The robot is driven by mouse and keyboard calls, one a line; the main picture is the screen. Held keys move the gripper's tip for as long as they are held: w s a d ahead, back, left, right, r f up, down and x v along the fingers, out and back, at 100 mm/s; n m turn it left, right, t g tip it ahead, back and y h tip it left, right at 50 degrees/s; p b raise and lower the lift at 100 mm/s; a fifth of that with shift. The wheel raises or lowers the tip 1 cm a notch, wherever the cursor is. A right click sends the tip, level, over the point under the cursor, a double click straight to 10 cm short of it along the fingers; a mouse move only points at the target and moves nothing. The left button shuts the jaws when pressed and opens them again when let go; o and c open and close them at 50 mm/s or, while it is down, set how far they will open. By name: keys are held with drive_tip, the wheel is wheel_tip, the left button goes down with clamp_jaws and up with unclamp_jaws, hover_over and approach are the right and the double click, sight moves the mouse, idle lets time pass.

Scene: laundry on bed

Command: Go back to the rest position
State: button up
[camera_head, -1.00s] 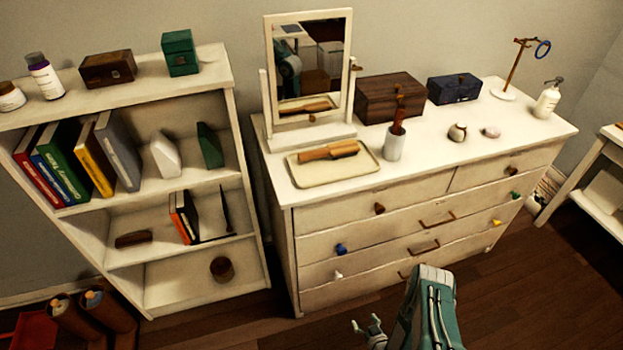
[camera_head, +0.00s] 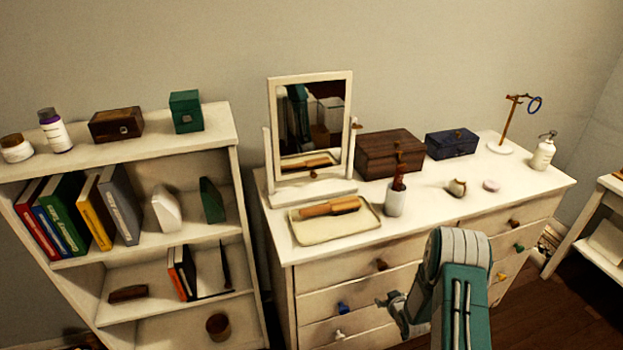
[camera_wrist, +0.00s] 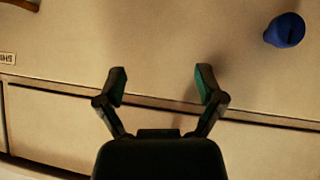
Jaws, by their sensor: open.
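My gripper (camera_wrist: 161,85) is open and empty in the wrist view, its two fingers spread in front of the pale drawer fronts. In the head view my gripper (camera_head: 388,302) shows small at the left of my teal arm, before the dresser's drawers. A blue knob (camera_wrist: 285,30) is at the upper right of the wrist view, apart from the fingers. The white dresser (camera_head: 410,240) stands behind my arm, which hides part of its drawers.
A tray (camera_head: 310,232) with a wooden brush, a mirror (camera_head: 311,125), a cup (camera_head: 396,201) and two boxes stand on the dresser. A bookshelf (camera_head: 245,220) stands at the left. Dark floor (camera_head: 565,310) is open at the lower right.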

wheel_tip(320, 180, up, 19)
drive_tip(key=w+m+h, duration=0.1)
drive_tip(key=h, duration=0.1)
drive_tip(key=s+a+r+m+g, duration=0.1)
drive_tip(key=s+r, duration=0.2)
drive_tip(key=r, duration=0.4)
drive_tip(key=s+a+r+g, duration=0.1)
drive_tip(key=s+r, duration=0.2)
drive_tip(key=r, duration=0.3)
drive_tip(key=s+a+r+g, duration=0.1)
drive_tip(key=s+r, duration=0.3)
drive_tip(key=s, duration=0.6)
drive_tip(key=s+a+r+m, duration=0.1)
drive_tip(key=s+a+r, duration=0.2)
drive_tip(key=s, duration=0.7)
drive_tip(key=s+a+r+m+g, duration=0.1)
drive_tip(key=s+a+r, duration=0.2)
drive_tip(key=s+r, duration=0.4)
drive_tip(key=s, duration=0.2)
drive_tip(key=shift+s+r+g+y, duration=0.2)
drive_tip(key=shift+s+g+y, duration=0.1)
drive_tip(key=shift+s, duration=0.1)
